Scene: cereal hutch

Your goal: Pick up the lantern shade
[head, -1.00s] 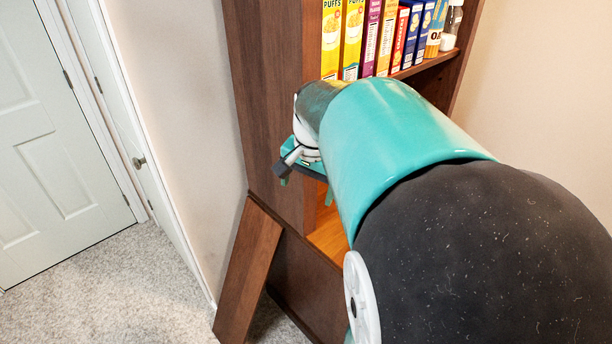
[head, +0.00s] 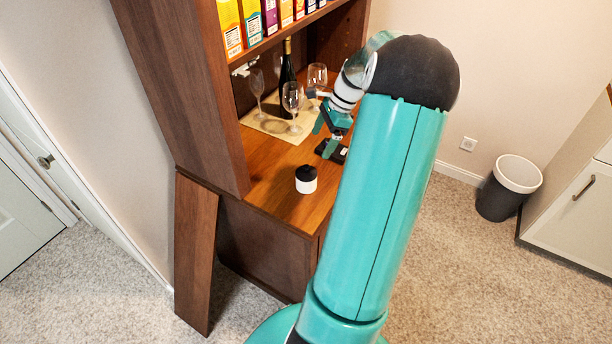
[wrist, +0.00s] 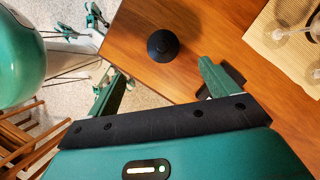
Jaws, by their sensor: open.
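A small white cylinder with a black domed top (head: 306,181), which looks like the lantern shade, stands upright on the wooden counter near its front edge. In the wrist view it shows from above as a dark round shape (wrist: 162,45), just beyond the gap between the fingers. My gripper (head: 326,136) is open and empty, above the counter and behind and right of the shade in the head view. In the wrist view its teal fingers (wrist: 160,82) are spread wide and apart from the shade. The shade's white side is hidden there.
A flat dark object (head: 331,151) lies on the counter by my gripper. Behind, a pale mat (head: 275,124) carries wine glasses (head: 292,100) and a dark bottle (head: 288,65). Cereal boxes fill the shelf above. A brown board (head: 195,250) leans at the hutch's left side.

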